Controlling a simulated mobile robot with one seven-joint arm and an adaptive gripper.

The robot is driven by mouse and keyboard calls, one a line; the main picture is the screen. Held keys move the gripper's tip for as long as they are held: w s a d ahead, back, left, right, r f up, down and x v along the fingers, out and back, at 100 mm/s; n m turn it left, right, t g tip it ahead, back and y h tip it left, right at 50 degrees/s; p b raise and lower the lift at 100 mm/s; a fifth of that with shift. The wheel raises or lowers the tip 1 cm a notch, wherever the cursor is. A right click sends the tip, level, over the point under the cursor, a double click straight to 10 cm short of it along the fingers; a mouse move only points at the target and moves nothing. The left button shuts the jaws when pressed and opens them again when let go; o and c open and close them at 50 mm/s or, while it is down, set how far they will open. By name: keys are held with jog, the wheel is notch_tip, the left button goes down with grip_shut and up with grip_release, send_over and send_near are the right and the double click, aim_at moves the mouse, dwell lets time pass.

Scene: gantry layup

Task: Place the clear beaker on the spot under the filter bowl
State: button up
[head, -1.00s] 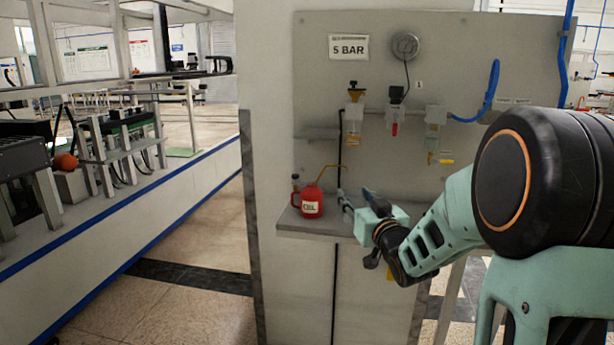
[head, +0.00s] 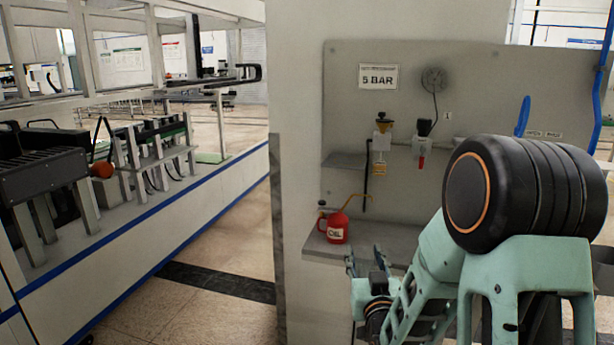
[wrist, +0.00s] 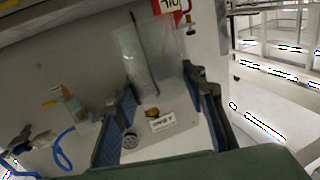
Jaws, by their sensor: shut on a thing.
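My gripper (head: 366,262) is at the front edge of the wall shelf (head: 385,238) in the head view, fingers pointing up in the picture. In the wrist view its two blue-padded fingers (wrist: 157,85) are shut on the clear beaker (wrist: 145,50), a see-through shape at the fingertips. I cannot make out the beaker in the head view. A further unit is mostly hidden by my arm. The spot under the filter bowl is not clearly marked.
A red oil can (head: 337,229) with a long thin spout stands at the shelf's left end, near my gripper. A gauge (head: 433,79) and a 5 BAR sign (head: 378,77) are on the panel. A blue hose (wrist: 65,148) shows in the wrist view.

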notch_tip(320, 180, up, 14)
jog(key=p, duration=1.2)
jog(key=shift+a, duration=0.1)
